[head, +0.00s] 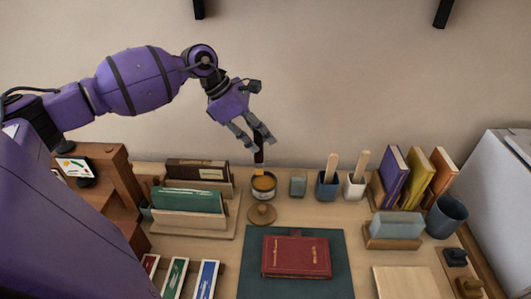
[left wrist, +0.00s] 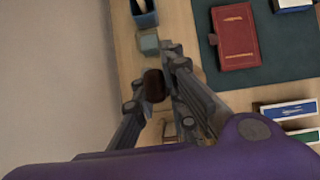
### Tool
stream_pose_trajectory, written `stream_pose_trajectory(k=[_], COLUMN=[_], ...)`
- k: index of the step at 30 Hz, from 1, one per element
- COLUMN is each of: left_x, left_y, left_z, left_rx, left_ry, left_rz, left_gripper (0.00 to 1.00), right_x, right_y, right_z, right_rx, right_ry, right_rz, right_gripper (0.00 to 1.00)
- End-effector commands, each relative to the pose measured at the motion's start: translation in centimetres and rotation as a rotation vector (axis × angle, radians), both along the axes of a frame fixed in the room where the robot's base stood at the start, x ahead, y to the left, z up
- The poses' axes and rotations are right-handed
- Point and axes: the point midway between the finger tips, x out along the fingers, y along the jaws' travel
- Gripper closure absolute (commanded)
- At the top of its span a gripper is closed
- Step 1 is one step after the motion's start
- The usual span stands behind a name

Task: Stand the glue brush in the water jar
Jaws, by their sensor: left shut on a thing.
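My left gripper (head: 259,138) is shut on the dark brown handle of the glue brush (head: 259,157), which hangs upright with its pale tip down. The handle also shows between the fingers in the left wrist view (left wrist: 153,86). Below is an open tin of amber glue (head: 263,187); the brush tip is at its rim, and I cannot tell whether it is inside. A small grey-green glass jar (head: 298,184), seemingly the water jar, stands just right of the tin. It also shows beyond the fingers in the left wrist view (left wrist: 149,42). My right gripper is not in view.
A round wooden lid (head: 262,214) lies before the tin. Blue (head: 327,187) and white (head: 354,187) pots with wooden sticks stand right of the jar. A red book (head: 297,257) lies on a dark mat (head: 252,265). Book racks (head: 215,226) stand left.

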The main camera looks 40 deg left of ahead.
Motion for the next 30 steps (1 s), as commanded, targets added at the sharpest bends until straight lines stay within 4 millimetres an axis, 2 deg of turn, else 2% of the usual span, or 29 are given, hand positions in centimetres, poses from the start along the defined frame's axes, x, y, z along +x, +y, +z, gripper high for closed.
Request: stream_pose_trajectory(k=[1,4,13,20,30], left_x=[0.9,2.0,3.6,3.5,3.4], left_y=[0.0,0.3,0.7,0.8,0.8], left_z=[-1.0,-2.5,-4.5,-7.2,-7.9], left_rx=[-0.006,-0.005,-0.002,-0.002,0.000], left_ry=[0.001,0.000,0.001,-0.001,0.004], left_rz=[0.001,0.001,-0.001,0.001,0.000], left_gripper=[1.00,1.00,1.00,1.00,1.00], right_x=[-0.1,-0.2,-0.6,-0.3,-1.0], right_y=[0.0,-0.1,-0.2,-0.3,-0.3], right_z=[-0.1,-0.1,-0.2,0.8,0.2], right_rx=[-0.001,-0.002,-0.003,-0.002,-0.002], right_ry=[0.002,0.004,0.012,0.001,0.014], right_rz=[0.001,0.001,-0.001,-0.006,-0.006], right_gripper=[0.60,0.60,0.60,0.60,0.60])
